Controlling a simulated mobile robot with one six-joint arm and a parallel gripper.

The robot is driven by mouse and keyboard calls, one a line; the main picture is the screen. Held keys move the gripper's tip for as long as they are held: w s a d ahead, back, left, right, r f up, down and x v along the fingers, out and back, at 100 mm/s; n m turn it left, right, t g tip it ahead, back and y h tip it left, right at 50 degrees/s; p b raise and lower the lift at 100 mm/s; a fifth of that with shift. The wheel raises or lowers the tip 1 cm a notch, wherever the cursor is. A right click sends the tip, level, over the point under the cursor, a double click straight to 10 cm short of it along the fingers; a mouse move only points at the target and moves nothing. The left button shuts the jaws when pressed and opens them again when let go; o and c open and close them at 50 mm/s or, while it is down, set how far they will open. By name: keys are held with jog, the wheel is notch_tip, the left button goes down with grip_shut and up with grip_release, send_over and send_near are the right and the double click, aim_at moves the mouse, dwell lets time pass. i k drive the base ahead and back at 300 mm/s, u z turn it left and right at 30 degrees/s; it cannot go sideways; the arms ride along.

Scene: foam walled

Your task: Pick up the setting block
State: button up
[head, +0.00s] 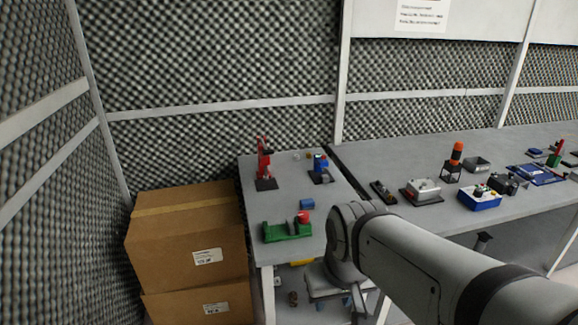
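I cannot tell for sure which item is the setting block. A small blue block (307,204) lies on the left grey table (275,205), near its middle. Just in front of it is a green fixture (287,232) with a red knob (304,216) at its right end. Behind stand a red upright tool (264,163) on a dark base and a blue device (321,166) on a dark base. My arm reaches in from the lower right and bends down beside the table's front right corner.
Stacked cardboard boxes (188,240) stand left of the left table. The right table (460,215) carries a grey box (421,190), a blue bin (480,199), an orange-topped item (456,153) and several other parts. Foam walls (220,60) close off the back and left.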

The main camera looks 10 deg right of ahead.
aim_at(324, 178)
jog(key=z, duration=0.05)
jog(key=i, duration=1)
jog(key=u, duration=0.05)
